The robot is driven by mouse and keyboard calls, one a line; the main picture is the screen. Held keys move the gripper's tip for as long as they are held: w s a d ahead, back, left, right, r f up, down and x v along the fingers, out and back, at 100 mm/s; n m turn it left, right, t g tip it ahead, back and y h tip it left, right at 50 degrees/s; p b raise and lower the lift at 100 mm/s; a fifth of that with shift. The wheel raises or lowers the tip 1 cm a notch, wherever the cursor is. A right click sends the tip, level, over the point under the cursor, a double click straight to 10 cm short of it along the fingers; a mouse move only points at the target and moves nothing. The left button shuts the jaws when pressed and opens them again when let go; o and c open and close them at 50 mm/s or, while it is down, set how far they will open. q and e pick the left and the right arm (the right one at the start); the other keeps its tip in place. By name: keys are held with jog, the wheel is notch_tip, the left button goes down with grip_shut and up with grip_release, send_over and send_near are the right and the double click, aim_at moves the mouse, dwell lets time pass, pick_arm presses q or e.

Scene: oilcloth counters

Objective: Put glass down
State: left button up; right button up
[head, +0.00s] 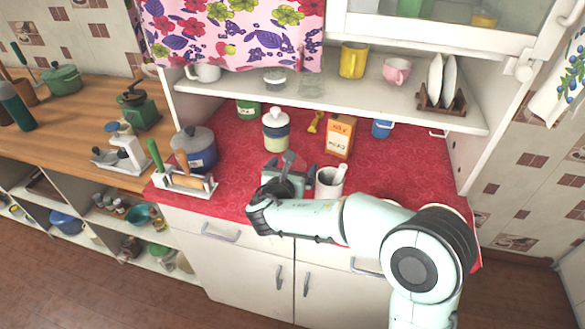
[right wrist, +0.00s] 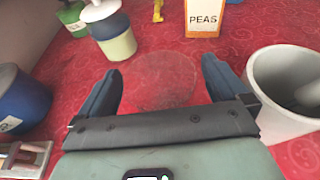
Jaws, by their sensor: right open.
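A clear glass (right wrist: 165,88) shows as a faint round outline on the red oilcloth in the right wrist view. It looks upright and lies between the spread fingers of my right gripper (right wrist: 162,67), with space at the sides. In the head view my right gripper (head: 290,165) is low over the front of the red counter (head: 392,178). It is open. The glass is hard to make out there, largely hidden by the gripper. My left gripper is out of view.
A white mortar with pestle (right wrist: 285,85) stands close right of the gripper. A PEAS box (head: 340,137) and a lidded jar (head: 276,132) stand behind. A blue pot (head: 196,150) is at left. The shelf (head: 330,99) overhangs the counter's back.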

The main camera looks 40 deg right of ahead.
jog(key=v, duration=1.1)
jog(key=shift+s+a+f, duration=0.1)
jog(key=shift+a, duration=0.2)
jog(key=shift+c, duration=0.3)
notch_tip(320, 180, down, 4)
jog(key=a+b, duration=0.1)
jog(key=b, duration=0.1)
jog(key=x, duration=0.7)
jog(key=shift+d+f+p, duration=0.2)
jog(key=shift+f+p, duration=0.05)
jog(key=shift+p, duration=0.05)
jog(key=shift+s+x, duration=0.25)
jog(key=shift+x, duration=2.55)
jog(key=shift+d+f, duration=0.1)
jog(key=c, duration=1.2)
jog(key=shift+c, duration=0.6)
